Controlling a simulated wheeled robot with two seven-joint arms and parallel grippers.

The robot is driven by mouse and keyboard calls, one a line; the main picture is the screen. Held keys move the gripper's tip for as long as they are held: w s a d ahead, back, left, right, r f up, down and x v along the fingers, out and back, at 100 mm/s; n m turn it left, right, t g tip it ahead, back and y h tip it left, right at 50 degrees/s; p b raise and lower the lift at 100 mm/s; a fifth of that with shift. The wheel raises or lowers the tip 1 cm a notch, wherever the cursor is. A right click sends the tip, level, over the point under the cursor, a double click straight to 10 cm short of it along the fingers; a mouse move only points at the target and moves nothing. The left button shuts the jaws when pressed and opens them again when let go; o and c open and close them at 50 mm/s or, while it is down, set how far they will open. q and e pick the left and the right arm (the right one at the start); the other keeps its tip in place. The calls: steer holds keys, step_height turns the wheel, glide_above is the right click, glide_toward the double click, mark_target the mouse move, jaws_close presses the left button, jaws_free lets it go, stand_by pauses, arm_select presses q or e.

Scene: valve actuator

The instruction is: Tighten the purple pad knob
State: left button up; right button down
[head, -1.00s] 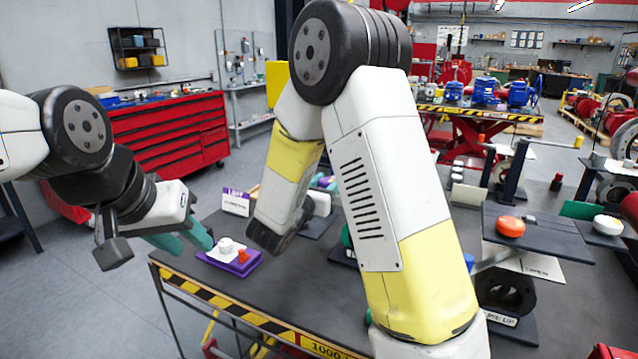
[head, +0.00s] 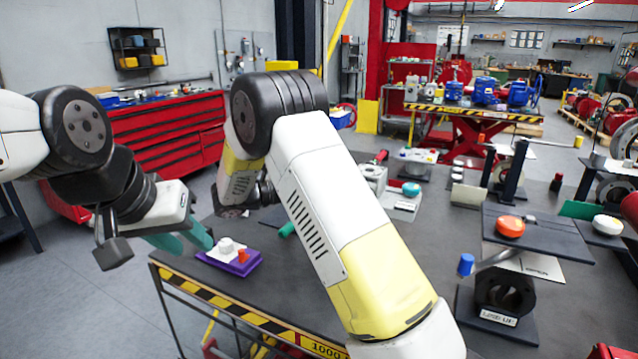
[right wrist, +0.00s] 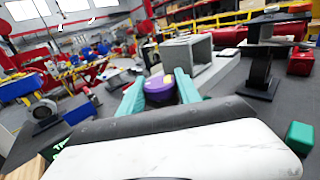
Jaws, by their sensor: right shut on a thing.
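A purple pad (head: 230,263) lies on the near left of the table, with a white knob (head: 227,246) and a small red piece on top. My left gripper (head: 192,241) has teal fingers that look spread and empty, just left of and behind the pad. In the right wrist view, my right gripper (right wrist: 160,92) has its teal fingers on either side of a round purple knob (right wrist: 156,90) with a yellow part on it. It is shut on this knob.
A teal-topped station (head: 411,189) stands mid-table. At right are an orange knob (head: 510,227) on a dark stand and a blue-handled valve (head: 466,265). A grey box frame (right wrist: 188,58) stands beyond my right gripper. The table's striped front edge (head: 235,312) is close.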

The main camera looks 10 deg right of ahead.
steer(key=m+g, duration=0.3)
steer(key=g, duration=0.2)
steer(key=m+g, duration=0.3)
steer(key=g, duration=0.2)
steer(key=shift+m, duration=0.3)
steer(key=c, duration=0.8)
jaws_free()
steer(key=shift+c, duration=0.2)
